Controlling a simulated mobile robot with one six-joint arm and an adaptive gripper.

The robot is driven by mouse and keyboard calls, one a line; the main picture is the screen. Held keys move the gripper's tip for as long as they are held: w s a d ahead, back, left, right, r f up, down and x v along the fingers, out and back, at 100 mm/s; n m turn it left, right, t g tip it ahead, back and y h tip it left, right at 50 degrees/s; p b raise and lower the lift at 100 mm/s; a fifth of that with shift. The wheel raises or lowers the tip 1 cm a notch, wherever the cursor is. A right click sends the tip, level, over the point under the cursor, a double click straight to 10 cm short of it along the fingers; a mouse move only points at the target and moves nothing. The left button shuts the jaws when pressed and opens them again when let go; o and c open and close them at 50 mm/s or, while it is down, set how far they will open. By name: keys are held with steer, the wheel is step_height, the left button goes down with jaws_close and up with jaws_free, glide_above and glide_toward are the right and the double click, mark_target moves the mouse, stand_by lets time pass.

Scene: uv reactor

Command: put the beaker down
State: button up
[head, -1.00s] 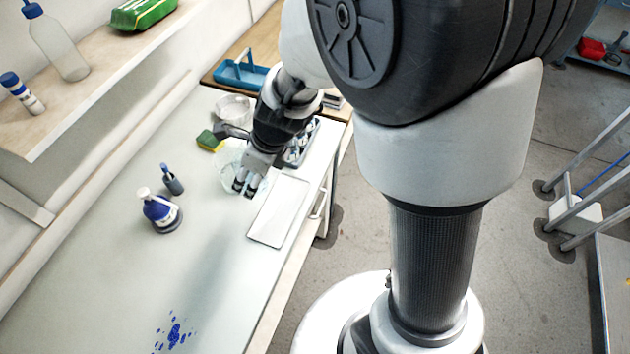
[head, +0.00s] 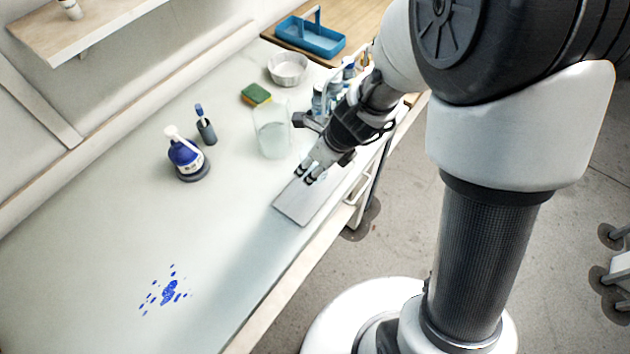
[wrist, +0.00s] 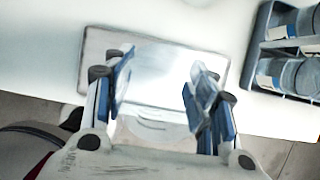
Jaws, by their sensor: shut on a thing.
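My gripper (head: 313,176) is over the flat pale plate (head: 300,203) near the bench's front edge. In the wrist view, its blue-padded fingers (wrist: 160,95) stand apart on either side of a clear beaker (wrist: 152,126). Only faint curved outlines of the beaker show, and its base is hard to make out. The plate (wrist: 160,50) lies behind it in that view. I cannot tell whether the beaker touches the plate. In the head view the held beaker is not distinguishable. A larger clear glass vessel (head: 271,135) stands upright on the bench, left of my gripper.
A rack of bottles (wrist: 285,50) stands close beside the plate. A white bowl (head: 288,68), a sponge (head: 256,94), a blue-labelled bottle (head: 186,158) and a small dark holder (head: 206,130) are on the bench. Blue spill spots (head: 168,292) mark the otherwise clear near bench area.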

steer(key=shift+f+b, duration=1.65)
steer(key=shift+f, duration=0.65)
steer(key=shift+f, duration=0.2)
steer(key=o, duration=1.1)
steer(key=s+d+r+n+p, duration=0.2)
steer(key=s+r+n+p, duration=0.15)
steer(key=r, duration=0.35)
steer(key=s+d+r+n+p, duration=0.15)
steer(key=r+n, duration=0.25)
steer(key=r, duration=0.4)
steer(key=s+d+r+n+p, duration=0.1)
steer(key=s+r+n+p, duration=0.25)
steer(key=r, duration=0.35)
steer(key=s+d+r+n+h, duration=0.1)
steer(key=s+d+r+n, duration=0.1)
steer(key=n, duration=0.3)
steer(key=s+d+r+n+t+h, duration=0.1)
steer(key=s+d+r+n, duration=0.2)
steer(key=s+n, duration=0.1)
steer(key=s+d+r+n+h+b, duration=0.1)
steer(key=s+d+r+n, duration=0.1)
steer(key=s+n, duration=0.3)
steer(key=shift+d+r+n+t, duration=0.3)
steer(key=shift+d+t, duration=0.1)
steer(key=shift+d, duration=0.3)
